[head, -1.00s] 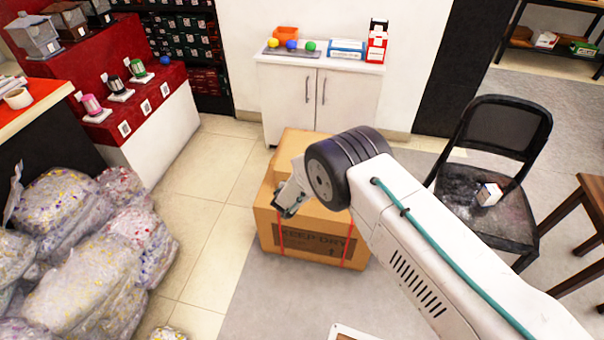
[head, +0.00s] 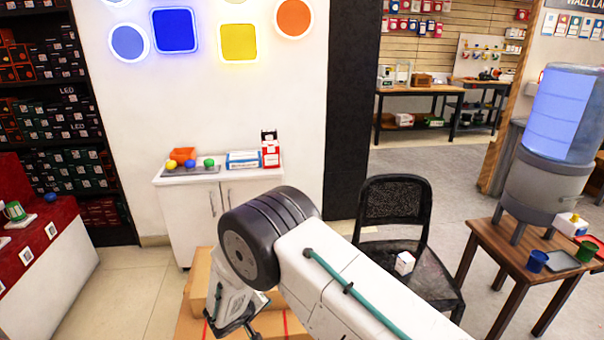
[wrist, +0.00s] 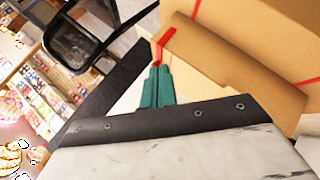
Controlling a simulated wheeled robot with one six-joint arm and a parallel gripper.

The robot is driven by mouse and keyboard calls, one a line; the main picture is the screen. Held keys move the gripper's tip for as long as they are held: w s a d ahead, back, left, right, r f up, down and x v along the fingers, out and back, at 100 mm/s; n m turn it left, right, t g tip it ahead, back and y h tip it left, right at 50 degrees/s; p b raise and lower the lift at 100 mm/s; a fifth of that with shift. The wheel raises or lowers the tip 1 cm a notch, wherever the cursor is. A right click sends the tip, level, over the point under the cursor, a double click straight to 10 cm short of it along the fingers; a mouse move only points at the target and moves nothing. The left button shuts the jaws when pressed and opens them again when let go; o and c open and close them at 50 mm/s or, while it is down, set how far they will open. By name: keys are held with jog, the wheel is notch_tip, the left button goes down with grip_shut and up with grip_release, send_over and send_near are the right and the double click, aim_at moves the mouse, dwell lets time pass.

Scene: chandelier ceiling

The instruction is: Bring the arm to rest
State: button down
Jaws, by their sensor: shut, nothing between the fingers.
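My gripper (head: 240,326) hangs at the end of my white arm in the lower middle of the head view, in front of the cardboard boxes (head: 198,277). In the wrist view its teal fingers (wrist: 157,87) are together and empty. Their tips appear close to a red strap on a cardboard box (wrist: 235,55); I cannot tell whether they touch it. My arm hides much of the boxes in the head view.
A wooden table (head: 520,262) holds a water dispenser (head: 550,140). A white cabinet (head: 205,205) stands behind the boxes. Tiled floor (head: 125,285) is clear at left.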

jog(key=s+d+r+g+h, duration=0.1)
jog(key=s+d+r+g, duration=0.2)
jog(key=d+r, duration=0.55)
jog(key=s+d+r+m+g+h, duration=0.15)
jog(key=s+d+r, duration=0.25)
jog(key=d+r, duration=0.45)
jog(key=s+d+r+g, duration=0.35)
jog(key=d+r, duration=0.25)
jog(key=r, duration=0.5)
jog(key=s+d+r+m+y, duration=0.1)
jog(key=s+d+r+y, duration=0.1)
jog(key=s+d+r, duration=0.3)
jog(key=s+d+r+m+y, duration=0.2)
jog(key=s+d+r, duration=0.3)
jog(key=s, duration=0.8)
jog(key=s+d+r+m+y, duration=0.2)
jog(key=s+d+r, duration=0.3)
jog(key=s+r, duration=0.3)
jog(key=shift+s+d+r+y, duration=0.15)
jog(key=shift+s+y, duration=0.4)
jog(key=shift+y, duration=0.2)
jog(key=shift+m, duration=0.25)
